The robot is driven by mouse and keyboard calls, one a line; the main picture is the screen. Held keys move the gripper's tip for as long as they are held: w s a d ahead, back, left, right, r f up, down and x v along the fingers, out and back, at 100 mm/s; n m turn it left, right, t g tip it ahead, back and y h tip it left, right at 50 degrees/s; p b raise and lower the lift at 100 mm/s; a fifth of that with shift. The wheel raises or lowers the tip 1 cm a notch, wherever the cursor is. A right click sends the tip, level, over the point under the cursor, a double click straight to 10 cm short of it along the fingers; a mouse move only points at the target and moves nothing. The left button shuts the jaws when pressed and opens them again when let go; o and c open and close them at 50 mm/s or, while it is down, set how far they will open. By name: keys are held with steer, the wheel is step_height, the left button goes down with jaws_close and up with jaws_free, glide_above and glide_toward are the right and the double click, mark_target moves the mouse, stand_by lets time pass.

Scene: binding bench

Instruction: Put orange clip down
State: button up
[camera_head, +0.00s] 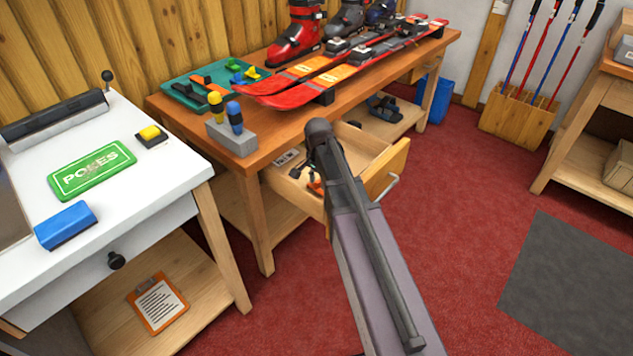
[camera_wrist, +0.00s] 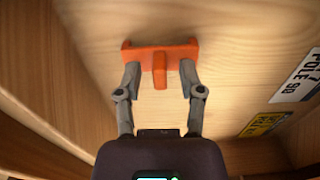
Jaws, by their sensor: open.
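The orange clip (camera_wrist: 160,62) lies on the pale wooden floor of the open drawer (camera_head: 366,148). It has a long bar with a short stem at its middle. In the wrist view my gripper (camera_wrist: 159,75) is open, with one finger on each side of the stem, just at the bar. I cannot tell whether the fingers touch the clip. In the head view a small orange part of the clip (camera_head: 315,187) shows beside my arm, which hides much of the drawer.
Drawer walls stand close around my gripper. Skis (camera_head: 330,80), boots (camera_head: 297,35) and a green tray (camera_head: 205,78) are on the bench above.

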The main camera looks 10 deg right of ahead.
mark_target(318, 181)
step_height(318, 181, up, 12)
steer(key=p, duration=1.1)
steer(key=shift+p, duration=0.3)
steer(key=shift+f, duration=0.1)
stand_by(0.3)
steer(key=s+n, duration=0.3)
steer(key=s, duration=0.2)
steer(key=s+n, duration=0.4)
steer(key=s, duration=0.1)
steer(key=s+n, duration=0.3)
steer(key=s, duration=0.3)
steer(key=shift+a+n, duration=0.2)
steer(key=shift+n, duration=0.2)
